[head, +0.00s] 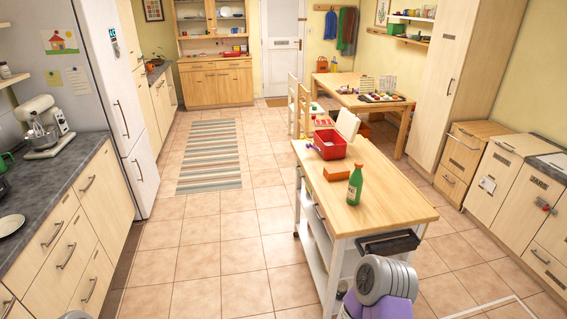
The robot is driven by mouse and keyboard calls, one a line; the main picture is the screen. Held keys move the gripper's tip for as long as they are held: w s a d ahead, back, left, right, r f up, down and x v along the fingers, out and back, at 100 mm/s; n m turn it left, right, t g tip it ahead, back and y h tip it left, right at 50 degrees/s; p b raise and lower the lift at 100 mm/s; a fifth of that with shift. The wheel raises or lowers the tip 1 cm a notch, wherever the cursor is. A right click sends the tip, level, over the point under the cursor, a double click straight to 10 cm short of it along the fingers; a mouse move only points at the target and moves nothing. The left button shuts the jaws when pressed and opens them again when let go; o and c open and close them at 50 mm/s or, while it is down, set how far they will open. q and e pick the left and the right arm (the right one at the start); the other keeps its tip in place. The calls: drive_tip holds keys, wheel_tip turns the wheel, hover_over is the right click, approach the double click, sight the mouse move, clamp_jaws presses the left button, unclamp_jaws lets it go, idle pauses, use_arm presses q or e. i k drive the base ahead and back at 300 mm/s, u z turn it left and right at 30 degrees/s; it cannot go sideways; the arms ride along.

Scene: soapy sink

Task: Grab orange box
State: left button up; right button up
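A small orange box-like thing (322,65) with what looks like a handle stands at the back, near the far end of the wooden table. Another orange-red thing (362,130) shows low down behind the cart, mostly hidden. My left gripper is not in view.
A white cart with a wooden top (392,208) stands close on the right, carrying a green bottle (355,186). A wooden table (345,84) and chairs stand beyond it. Counters line the left. The tiled floor with a striped rug (210,157) is open between.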

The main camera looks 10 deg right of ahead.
sight(338, 172)
drive_tip(key=u, duration=0.6)
drive_tip(key=i, duration=2)
drive_tip(key=z, duration=1.1)
drive_tip(key=i, duration=1)
drive_tip(key=z, duration=0.9)
